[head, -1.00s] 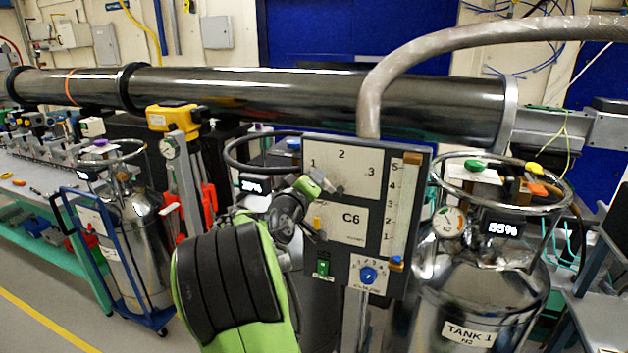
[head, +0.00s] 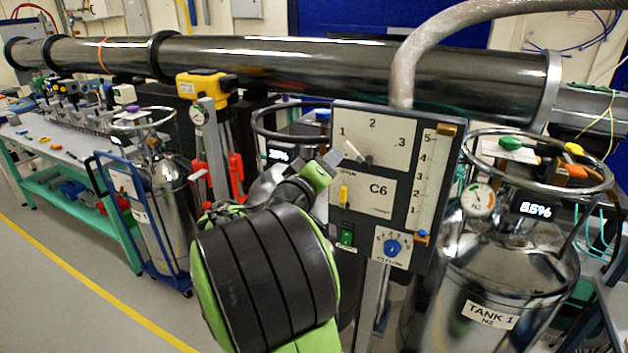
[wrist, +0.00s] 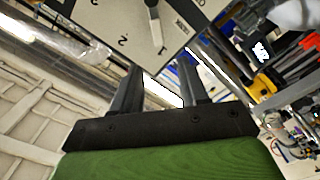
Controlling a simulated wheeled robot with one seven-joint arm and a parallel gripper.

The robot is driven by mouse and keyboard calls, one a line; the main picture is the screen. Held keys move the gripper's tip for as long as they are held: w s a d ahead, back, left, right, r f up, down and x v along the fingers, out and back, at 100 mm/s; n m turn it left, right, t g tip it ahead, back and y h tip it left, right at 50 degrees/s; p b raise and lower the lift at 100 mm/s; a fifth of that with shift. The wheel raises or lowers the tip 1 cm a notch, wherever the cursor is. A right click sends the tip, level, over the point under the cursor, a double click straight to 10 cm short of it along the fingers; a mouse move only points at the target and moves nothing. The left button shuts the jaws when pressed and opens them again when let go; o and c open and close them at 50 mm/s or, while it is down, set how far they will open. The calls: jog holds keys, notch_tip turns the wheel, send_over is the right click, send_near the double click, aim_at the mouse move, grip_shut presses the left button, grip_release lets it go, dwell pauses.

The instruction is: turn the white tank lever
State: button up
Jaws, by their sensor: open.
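In the wrist view the dial appears upside down at the top, with the lever (wrist: 153,22) partly cut off by the frame edge. My gripper (head: 331,160) is at the panel's left edge, close to the dial and left of the lever. Its two dark fingers (wrist: 163,75) are apart with nothing between them. I cannot tell the exact gap to the panel.
TANK 1 (head: 505,265), with a ring handle and coloured knobs, stands right of the panel. A thick hose (head: 408,70) rises behind the panel. A long dark pipe (head: 280,65) crosses the back. Another tank on a blue cart (head: 165,215) stands left. Floor at lower left is clear.

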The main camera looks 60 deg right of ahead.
jog(key=s+a, duration=0.1)
jog(key=a, duration=0.5)
jog(key=shift+a, duration=0.35)
